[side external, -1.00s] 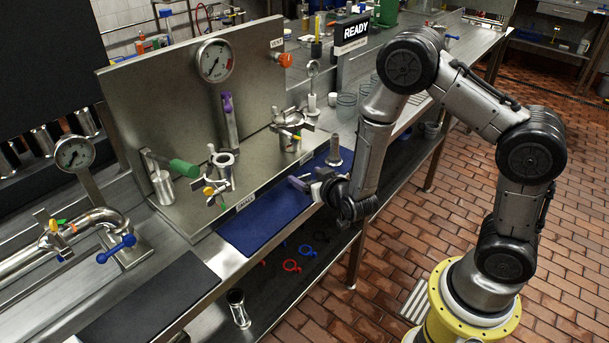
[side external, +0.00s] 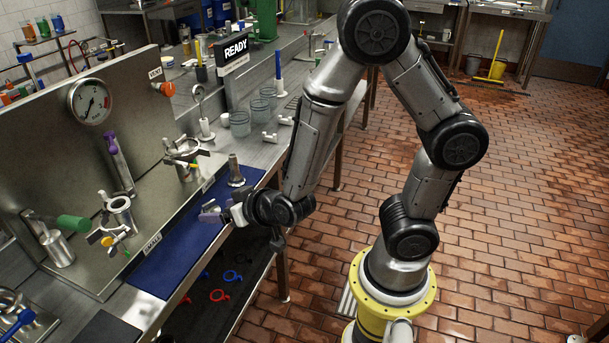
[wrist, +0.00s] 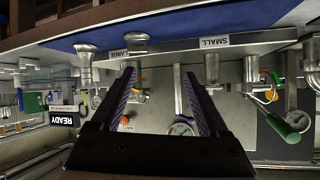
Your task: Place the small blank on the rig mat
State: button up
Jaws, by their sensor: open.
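My gripper (side external: 211,209) is over the blue rig mat (side external: 165,262), near its front edge. In the wrist view my gripper (wrist: 167,95) has its two purple fingers spread, with nothing between them. A grey flanged metal blank (side external: 236,172) stands upright at the mat's far end, apart from the fingers. The wrist view, upside down, shows a tall flanged metal piece (wrist: 86,62) and a shorter one (wrist: 137,39) beside the LARGE label. The SMALL label (wrist: 214,42) is farther right. I cannot tell which piece is the small blank.
The steel rig panel with its gauge (side external: 90,101) and clamps (side external: 116,205) rises behind the mat. A green handle (side external: 73,222) sticks out at left. Glass beakers (side external: 240,123) and white fittings (side external: 270,137) stand beyond. Coloured rings (side external: 219,295) lie on the shelf below.

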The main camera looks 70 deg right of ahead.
jog(key=s+a+r+n+g+y, duration=0.1)
jog(key=s+a+r+n+y, duration=0.15)
jog(key=r, duration=0.45)
jog(key=s+d+r+n+g, duration=0.1)
jog(key=s+d+r+g, duration=0.1)
jog(key=s, duration=0.7)
jog(key=s+d+r+n+g, duration=0.1)
jog(key=s+d+r+g, duration=0.1)
jog(key=s+r, duration=0.3)
jog(key=s, duration=0.4)
jog(key=shift+d+g, duration=0.15)
jog(key=shift+g, duration=0.25)
